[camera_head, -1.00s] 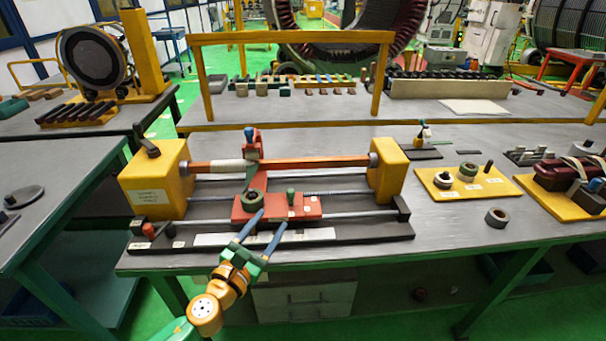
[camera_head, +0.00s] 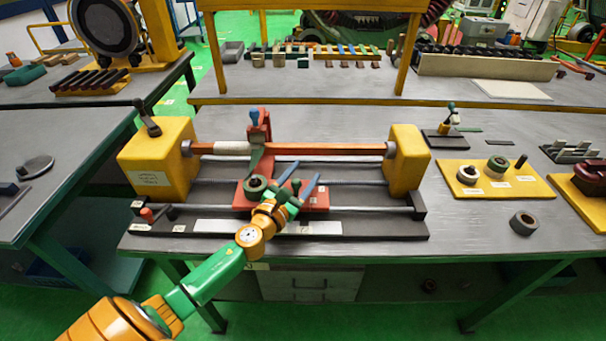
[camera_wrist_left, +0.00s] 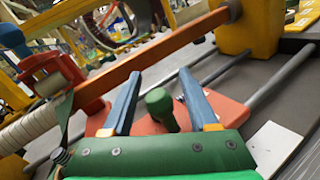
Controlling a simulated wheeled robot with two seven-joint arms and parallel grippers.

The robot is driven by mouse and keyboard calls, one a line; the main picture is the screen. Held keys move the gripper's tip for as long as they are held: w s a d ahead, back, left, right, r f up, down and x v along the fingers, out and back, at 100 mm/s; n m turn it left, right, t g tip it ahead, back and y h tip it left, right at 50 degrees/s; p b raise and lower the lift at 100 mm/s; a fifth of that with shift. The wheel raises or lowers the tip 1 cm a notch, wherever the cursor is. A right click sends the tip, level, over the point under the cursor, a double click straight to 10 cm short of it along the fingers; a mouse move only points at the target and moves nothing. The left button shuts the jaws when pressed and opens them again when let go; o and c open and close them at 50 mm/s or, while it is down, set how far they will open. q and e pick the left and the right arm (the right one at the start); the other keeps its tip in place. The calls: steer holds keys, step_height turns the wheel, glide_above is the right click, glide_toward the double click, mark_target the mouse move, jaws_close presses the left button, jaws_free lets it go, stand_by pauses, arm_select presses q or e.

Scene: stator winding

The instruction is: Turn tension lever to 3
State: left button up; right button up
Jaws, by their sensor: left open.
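A green-knobbed lever (camera_head: 296,186) stands on the red carriage (camera_head: 318,200) of the winding machine. In the left wrist view the green knob (camera_wrist_left: 159,102) shows between my blue fingers, with a gap on each side. My left gripper (camera_head: 299,178) is open over the carriage and empty; its two fingers (camera_wrist_left: 160,78) straddle the knob, apart from it. The gripper hides part of the carriage in the head view. White marks on the carriage are too small to read. My right gripper is not in view.
A dark green ring (camera_head: 256,184) sits on the carriage left of the lever. An orange bar (camera_head: 320,148) with white winding runs behind, between yellow end blocks (camera_head: 409,160). The table right of the machine has clear patches.

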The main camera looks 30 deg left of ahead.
arm_select(q)
steer(key=shift+s+r, duration=0.1)
steer(key=shift+s, duration=0.1)
steer(key=shift+c, duration=0.9)
jaws_close()
